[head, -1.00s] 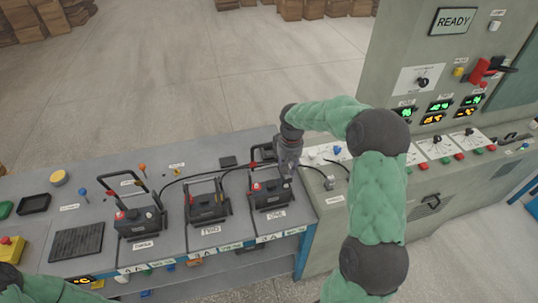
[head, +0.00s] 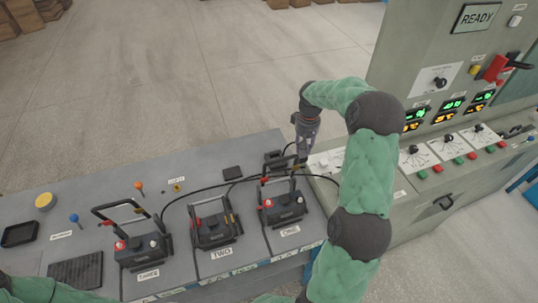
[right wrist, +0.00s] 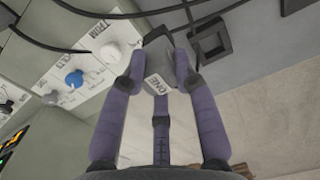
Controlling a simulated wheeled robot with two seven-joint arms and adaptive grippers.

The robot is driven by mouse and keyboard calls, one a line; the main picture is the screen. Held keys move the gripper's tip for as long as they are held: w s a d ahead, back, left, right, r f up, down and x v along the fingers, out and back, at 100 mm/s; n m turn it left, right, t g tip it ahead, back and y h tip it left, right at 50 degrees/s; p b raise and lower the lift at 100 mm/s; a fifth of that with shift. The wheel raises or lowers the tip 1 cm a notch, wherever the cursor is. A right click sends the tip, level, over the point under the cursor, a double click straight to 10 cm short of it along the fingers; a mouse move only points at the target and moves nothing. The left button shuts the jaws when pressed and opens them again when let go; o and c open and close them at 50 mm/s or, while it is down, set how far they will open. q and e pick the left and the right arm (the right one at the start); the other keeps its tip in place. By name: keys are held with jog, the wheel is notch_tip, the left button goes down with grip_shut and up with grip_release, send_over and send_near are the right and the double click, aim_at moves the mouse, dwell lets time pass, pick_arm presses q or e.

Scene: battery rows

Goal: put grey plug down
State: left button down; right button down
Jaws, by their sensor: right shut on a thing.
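My right gripper (head: 302,158) is at the back right of the bench, just beyond the battery marked ONE (head: 284,205). In the right wrist view its fingers (right wrist: 158,68) are shut on a grey plug (right wrist: 157,55) with a white label that seems to read ONE. A dark cable runs close to the plug. In the head view the plug is too small to tell apart from the fingertips. A black square frame (right wrist: 210,40) lies beside the plug in the wrist view. My left gripper is out of view; only green parts of its arm show.
Batteries TWO (head: 213,230) and THREE (head: 142,248) stand in a row to the left, handles up. Black cables cross the bench behind them. A control cabinet (head: 440,90) reading READY stands at right.

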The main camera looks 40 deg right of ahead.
jog(key=shift+w+a+f+b, duration=0.35)
jog(key=shift+w+f+b, duration=0.05)
jog(key=shift+w+f, duration=1.8)
jog(key=shift+w+a+f+b, duration=0.4)
jog(key=shift+w+f, duration=1.65)
jog(key=shift+w, duration=0.3)
jog(key=shift+w+a+f+b, duration=0.35)
jog(key=shift+w+f, duration=1.75)
jog(key=shift+w, duration=0.15)
jog(key=shift+f, duration=0.1)
jog(key=shift+f, duration=0.1)
jog(key=c, duration=1)
grip_release()
jog(key=shift+o, duration=0.2)
